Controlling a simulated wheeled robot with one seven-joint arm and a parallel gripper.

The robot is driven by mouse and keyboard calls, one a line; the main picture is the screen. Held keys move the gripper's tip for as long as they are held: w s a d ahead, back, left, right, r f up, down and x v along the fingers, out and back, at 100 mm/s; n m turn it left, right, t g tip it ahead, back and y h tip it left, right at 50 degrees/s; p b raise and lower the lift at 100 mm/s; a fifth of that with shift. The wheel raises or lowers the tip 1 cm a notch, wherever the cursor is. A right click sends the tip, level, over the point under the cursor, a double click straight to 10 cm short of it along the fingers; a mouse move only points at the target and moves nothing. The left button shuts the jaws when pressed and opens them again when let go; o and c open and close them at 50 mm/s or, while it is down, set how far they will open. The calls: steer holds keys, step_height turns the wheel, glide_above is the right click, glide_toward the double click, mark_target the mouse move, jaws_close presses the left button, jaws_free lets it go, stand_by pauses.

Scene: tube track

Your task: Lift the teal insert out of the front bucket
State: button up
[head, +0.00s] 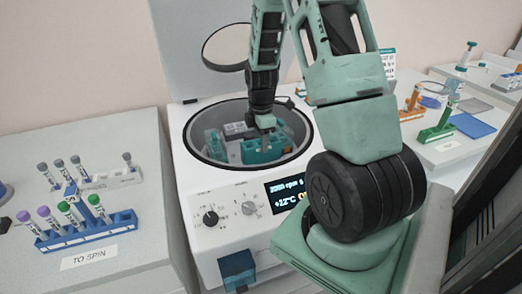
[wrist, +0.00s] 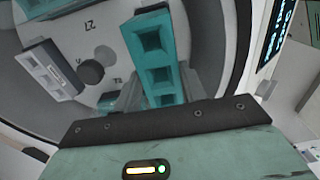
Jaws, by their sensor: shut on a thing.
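The teal insert (head: 262,151) is a block with square wells, in the front right part of the open centrifuge bowl. In the wrist view the same teal insert (wrist: 158,75) shows between my fingers. My gripper (head: 266,124) reaches down into the bowl from above, and it also shows in the wrist view (wrist: 160,92), shut on the insert's wall. The front bucket around the insert is mostly hidden; I cannot tell whether the insert is seated or raised.
The centrifuge (head: 190,190) has its lid (head: 200,45) up behind the bowl. A blue rack (head: 85,232) with tubes stands left. Green (head: 437,132) and orange racks (head: 411,108) stand right.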

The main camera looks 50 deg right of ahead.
steer(key=shift+r, duration=0.9)
step_height(320, 180, up, 6)
steer(key=p, duration=0.5)
steer(key=shift+r, duration=0.15)
steer(key=shift+s, duration=0.1)
